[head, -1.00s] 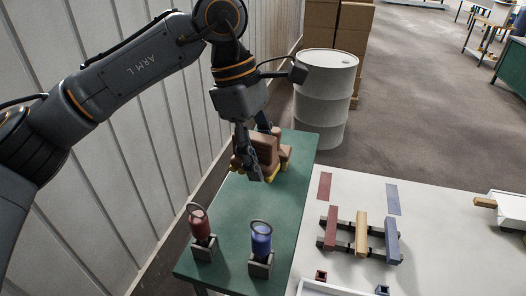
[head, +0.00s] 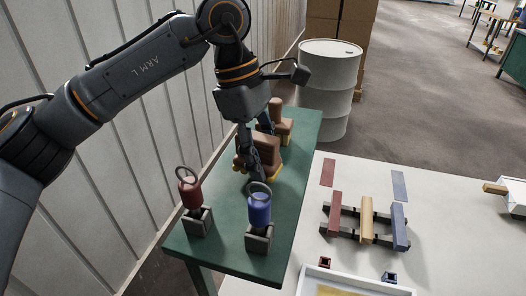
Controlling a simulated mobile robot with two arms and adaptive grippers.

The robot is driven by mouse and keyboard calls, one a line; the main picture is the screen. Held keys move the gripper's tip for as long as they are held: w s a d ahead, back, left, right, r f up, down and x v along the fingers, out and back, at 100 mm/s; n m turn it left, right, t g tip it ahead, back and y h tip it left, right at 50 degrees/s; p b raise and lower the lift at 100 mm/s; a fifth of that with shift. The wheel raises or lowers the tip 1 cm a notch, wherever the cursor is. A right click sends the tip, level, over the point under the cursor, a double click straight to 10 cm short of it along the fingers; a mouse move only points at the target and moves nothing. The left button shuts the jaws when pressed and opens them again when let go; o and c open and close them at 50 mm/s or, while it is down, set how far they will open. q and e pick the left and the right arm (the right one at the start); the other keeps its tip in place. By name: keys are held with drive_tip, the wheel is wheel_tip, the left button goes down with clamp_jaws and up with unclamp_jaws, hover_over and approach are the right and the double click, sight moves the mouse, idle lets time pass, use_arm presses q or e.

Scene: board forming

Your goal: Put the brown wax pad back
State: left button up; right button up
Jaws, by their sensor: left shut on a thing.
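My left gripper (head: 256,176) points down over the green table (head: 292,190) and is shut on the brown wax pad (head: 267,150). The pad is a brown block with a yellowish underside, partly hidden behind the fingers. It is at or just above the tabletop; I cannot tell whether it touches. Another brown piece (head: 283,128) with a yellow base and an upright knob stands behind it, at the table's far end. My right gripper is not in view.
A red canister (head: 190,193) and a blue canister (head: 259,208) stand in grey holders at the table's near end. A white table (head: 450,240) on the right carries a rack with red, tan and blue bars (head: 367,220). A white drum (head: 328,85) stands beyond.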

use_arm(q)
drive_tip(key=shift+f, duration=0.6)
drive_tip(key=shift+f+b, duration=0.3)
drive_tip(key=shift+b, duration=0.25)
drive_tip(key=o, duration=1.7)
drive_tip(key=shift+c, duration=0.2)
drive_tip(key=shift+r, duration=0.15)
drive_tip(key=v, duration=1.1)
drive_tip(key=shift+a+r, duration=0.15)
drive_tip(key=shift+r, duration=0.2)
